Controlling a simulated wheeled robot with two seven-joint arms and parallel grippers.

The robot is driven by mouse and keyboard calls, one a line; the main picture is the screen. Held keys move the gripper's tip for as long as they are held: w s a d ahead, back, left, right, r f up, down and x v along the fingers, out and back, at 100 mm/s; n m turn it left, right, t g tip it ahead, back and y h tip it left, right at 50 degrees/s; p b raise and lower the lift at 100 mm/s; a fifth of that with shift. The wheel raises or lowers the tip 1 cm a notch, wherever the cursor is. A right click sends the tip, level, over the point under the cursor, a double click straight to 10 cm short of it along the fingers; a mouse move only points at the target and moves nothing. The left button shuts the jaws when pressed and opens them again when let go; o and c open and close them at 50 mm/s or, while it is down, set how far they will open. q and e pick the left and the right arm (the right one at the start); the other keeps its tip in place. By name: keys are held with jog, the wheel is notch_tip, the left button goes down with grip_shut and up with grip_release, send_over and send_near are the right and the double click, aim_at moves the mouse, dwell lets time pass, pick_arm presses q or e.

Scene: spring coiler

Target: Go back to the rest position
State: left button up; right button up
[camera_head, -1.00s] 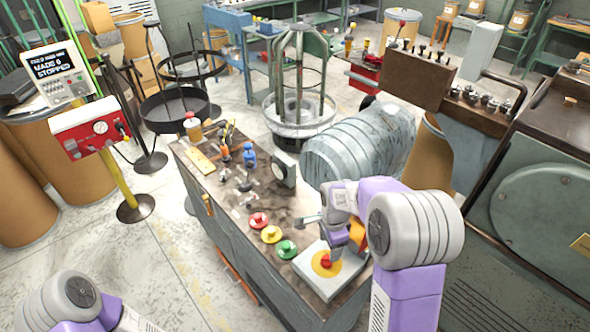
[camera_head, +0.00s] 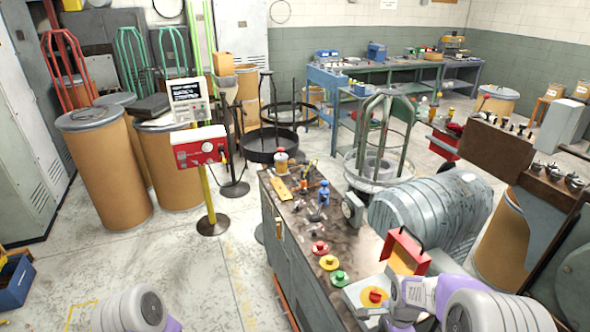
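My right arm comes in at the lower right, with its grey and purple links beside the white plate (camera_head: 356,291) that carries a red push button (camera_head: 375,296) on a yellow disc. My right gripper (camera_head: 382,314) is low at the plate's near edge, small and partly hidden, and I cannot tell whether its fingers are open or shut. Of my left arm only a grey and purple link shows at the bottom left. My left gripper is out of the picture.
The bench (camera_head: 287,222) holds red, yellow and green buttons and small tools. A red frame with a yellow panel (camera_head: 402,256) stands behind the plate. A ribbed grey housing (camera_head: 432,208) is at the right. A control box (camera_head: 200,147) on a yellow post stands left of the bench.

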jog(key=s+a+f+n+y, duration=0.1)
jog(key=s+a+f+n, duration=0.25)
jog(key=f, duration=0.35)
jog(key=s+a+f+n+y, duration=0.1)
jog(key=s+a+f+n, duration=0.3)
jog(key=f, duration=0.4)
jog(key=s+a+f+n+y, duration=0.2)
jog(key=s+a+f+n, duration=0.1)
jog(key=s+a+n, duration=0.3)
jog(key=shift+s+a+f, duration=0.2)
jog(key=shift+a+f, duration=0.2)
jog(key=shift+a, duration=0.25)
